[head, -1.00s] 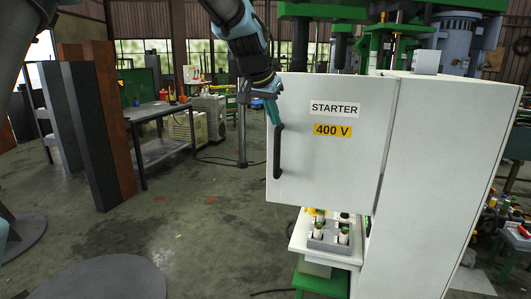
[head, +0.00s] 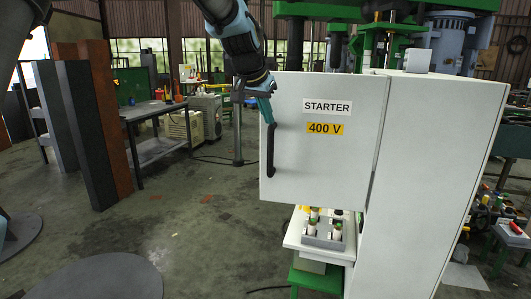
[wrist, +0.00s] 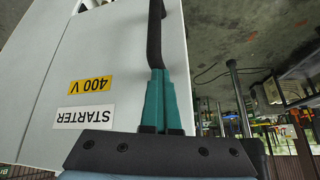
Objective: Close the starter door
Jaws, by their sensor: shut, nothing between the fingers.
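The starter door (head: 330,165) is a flat white panel with a "STARTER" label and a yellow "400 V" label. It shows in the head view, with a black upright handle (head: 269,152) near its left edge. The door hides what lies behind it, and I cannot tell how wide any gap to the cabinet (head: 430,170) is. My gripper (head: 270,122) is at the upper end of the handle with its teal fingers together. In the wrist view the shut fingertips (wrist: 157,72) overlap the end of the handle (wrist: 155,35); contact is unclear.
A white stand (head: 300,240) with several small bottles is below the door. A green machine (head: 335,10) rises behind the cabinet. At left are tall panels (head: 85,130) and a workbench (head: 155,150).

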